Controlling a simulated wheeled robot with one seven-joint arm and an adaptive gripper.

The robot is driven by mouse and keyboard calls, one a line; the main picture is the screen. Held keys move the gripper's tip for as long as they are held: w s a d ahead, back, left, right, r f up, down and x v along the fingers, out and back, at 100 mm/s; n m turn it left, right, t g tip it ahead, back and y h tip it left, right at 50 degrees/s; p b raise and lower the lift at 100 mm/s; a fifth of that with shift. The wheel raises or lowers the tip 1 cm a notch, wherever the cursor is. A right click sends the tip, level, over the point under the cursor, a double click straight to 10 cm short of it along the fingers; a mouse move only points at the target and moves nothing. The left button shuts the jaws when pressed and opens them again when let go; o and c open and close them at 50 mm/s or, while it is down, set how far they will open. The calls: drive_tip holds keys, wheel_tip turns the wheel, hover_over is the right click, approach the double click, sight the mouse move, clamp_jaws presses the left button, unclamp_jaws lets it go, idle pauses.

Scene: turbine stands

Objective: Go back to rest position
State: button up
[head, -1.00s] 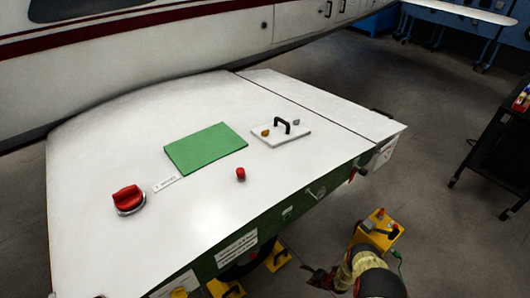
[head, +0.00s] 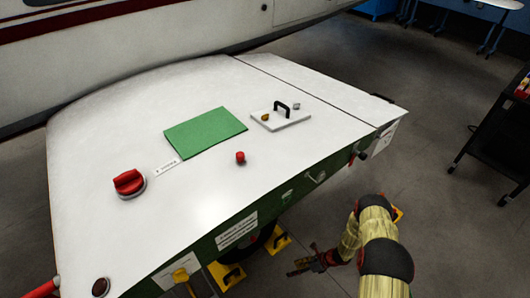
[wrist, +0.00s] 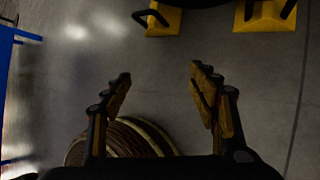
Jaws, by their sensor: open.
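My gripper (head: 300,263) is low beside the near side of the turbine stand, at the lower right of the head view. My arm comes up from the bottom edge and bends left toward it. In the wrist view my gripper (wrist: 158,92) has its two fingers wide apart with nothing between them.
The white-topped stand (head: 110,140) carries a green pad (head: 205,132), a red knob (head: 129,182), a small red button (head: 240,157) and a handled plate (head: 281,121). Yellow chocks (head: 277,241) lie by the wheel. A black cart (head: 495,140) stands right. Floor between is clear.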

wheel_tip(320, 180, up, 37)
drive_tip(key=s+d+n+g+h, duration=0.1)
drive_tip(key=d+n+g+h, duration=0.2)
drive_tip(key=n, duration=1.4)
drive_tip(key=s+r+n+t+h, duration=0.2)
drive_tip(key=s+r, duration=0.4)
drive_tip(key=r, duration=0.7)
drive_tip(key=s+r+n+t+h, duration=0.1)
drive_tip(key=s+r+n+t, duration=0.2)
drive_tip(key=r, duration=1)
drive_tip(key=s+d+r+n+t+h, duration=0.1)
drive_tip(key=s+r+n+t+h, duration=0.1)
drive_tip(key=s+r+n, duration=0.3)
drive_tip(key=s+r+t, duration=0.1)
drive_tip(key=s+r, duration=0.3)
drive_tip(key=r, duration=0.5)
drive_tip(key=shift+s+n+h, duration=0.15)
drive_tip(key=shift+n+h, duration=0.15)
